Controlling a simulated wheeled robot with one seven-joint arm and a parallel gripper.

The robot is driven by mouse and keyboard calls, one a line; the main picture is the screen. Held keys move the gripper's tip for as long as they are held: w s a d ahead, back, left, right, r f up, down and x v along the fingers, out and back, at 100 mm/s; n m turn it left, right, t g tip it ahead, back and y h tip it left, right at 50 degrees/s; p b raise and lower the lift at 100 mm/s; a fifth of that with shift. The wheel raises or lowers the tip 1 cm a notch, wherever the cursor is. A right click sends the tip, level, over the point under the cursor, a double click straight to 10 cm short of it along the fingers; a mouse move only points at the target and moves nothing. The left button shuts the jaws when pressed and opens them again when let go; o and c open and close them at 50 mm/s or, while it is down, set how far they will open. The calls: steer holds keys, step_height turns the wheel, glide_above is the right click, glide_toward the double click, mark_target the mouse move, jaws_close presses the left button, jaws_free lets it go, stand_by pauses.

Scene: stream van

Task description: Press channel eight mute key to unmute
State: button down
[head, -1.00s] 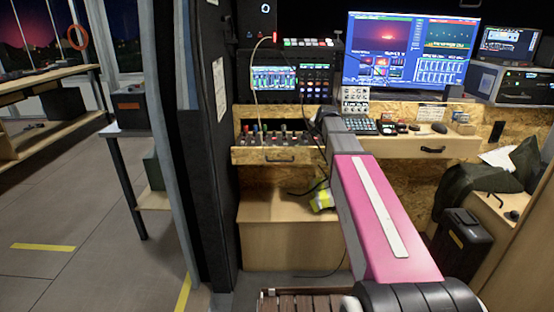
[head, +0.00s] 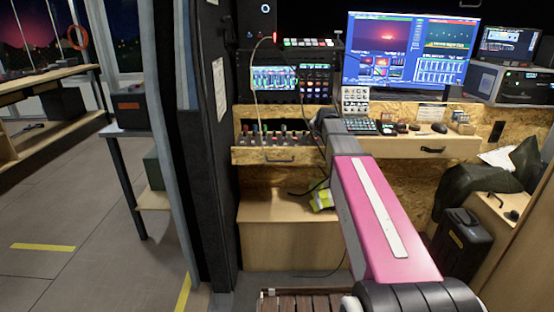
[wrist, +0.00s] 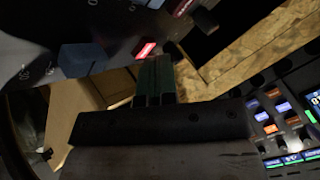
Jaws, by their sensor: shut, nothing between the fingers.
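The dark mixer panel with a row of coloured fader caps (head: 275,138) sits in the open wooden drawer in the head view. In the wrist view its dark surface (wrist: 118,38) fills the upper left, with a blue cap (wrist: 80,60) and a lit red key (wrist: 146,50). I cannot read a channel number beside that key. My gripper (wrist: 154,62) is shut and empty, its fingertips right by the red key. I cannot tell whether they touch it. In the head view my arm hides or blurs the fingertips.
A second lit red key (wrist: 183,6) shows at the wrist view's top edge. A console with orange and blue lit keys (wrist: 275,115) is at right. The monitor (head: 410,50), keypad (head: 362,127) and mouse (head: 439,128) are on the desk. A dark cable hangs below the drawer.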

mark_target(317, 139)
steer(key=shift+r, duration=0.7)
step_height(317, 139, up, 6)
stand_by(0.8)
steer(key=shift+s, duration=0.1)
